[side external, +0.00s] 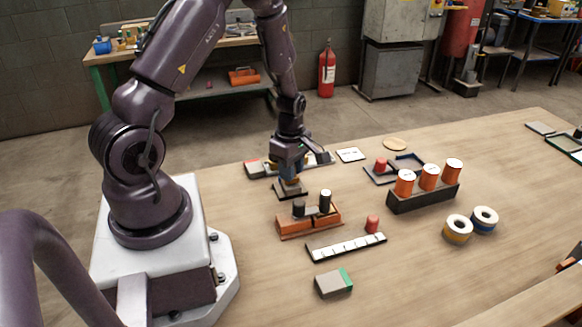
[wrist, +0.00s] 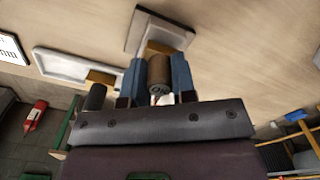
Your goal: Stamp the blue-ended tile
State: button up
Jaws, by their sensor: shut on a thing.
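My gripper (side external: 290,170) points down over a small dark-edged grey tray (side external: 291,189) left of the table's middle. Its blue fingers are shut on a brown cylinder (wrist: 158,72), which looks like a stamp handle. In the wrist view the tray (wrist: 140,35) lies just beyond the fingers, with an ochre piece partly hidden by the cylinder. I cannot tell whether the held thing touches the tray. A grey tile with a green end (side external: 334,282) lies near the front. I cannot make out a blue-ended tile for certain.
An orange holder (side external: 309,223) with dark cylinders stands in front of the gripper. A white segmented strip (side external: 346,247) with a red peg, a black rack (side external: 424,197) of orange cylinders and two tape rolls (side external: 458,229) lie rightward. A white card (side external: 350,154) lies behind.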

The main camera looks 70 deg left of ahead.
jog(key=shift+f, duration=0.4)
dwell(1.0)
jog(key=shift+r, duration=3.55)
